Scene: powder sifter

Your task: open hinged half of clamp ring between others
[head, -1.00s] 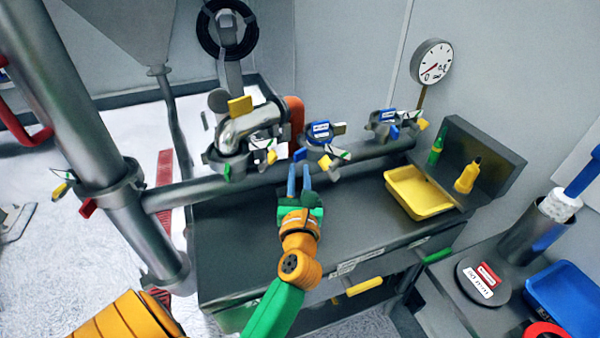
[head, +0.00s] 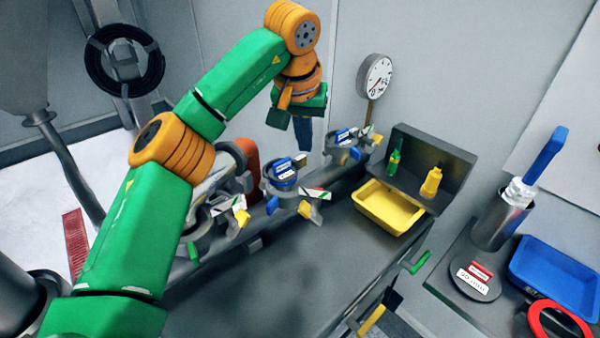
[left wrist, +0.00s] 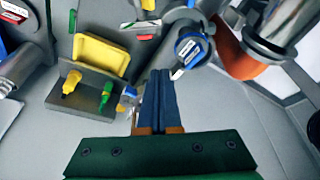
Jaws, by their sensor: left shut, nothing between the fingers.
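Clamp rings sit in a row along the grey pipe. The middle clamp ring (head: 284,182) has a blue cap with a white label and a yellow-tipped part on its right. It also shows in the left wrist view (left wrist: 190,47), right of the fingers. One clamp ring (head: 348,147) stands farther right; another (head: 205,235) at left is partly hidden by my arm. My left gripper (head: 304,147) points down behind the row, between the middle and right rings. Its blue fingers (left wrist: 160,75) are shut and empty. Whether they touch a ring is unclear. My right gripper is out of view.
A yellow tray (head: 389,208) sits on the bench before green and yellow bottles (head: 431,182). A gauge (head: 376,76) stands behind the row. A blue tray (head: 558,275) and a steel cylinder (head: 497,224) are on the right bench.

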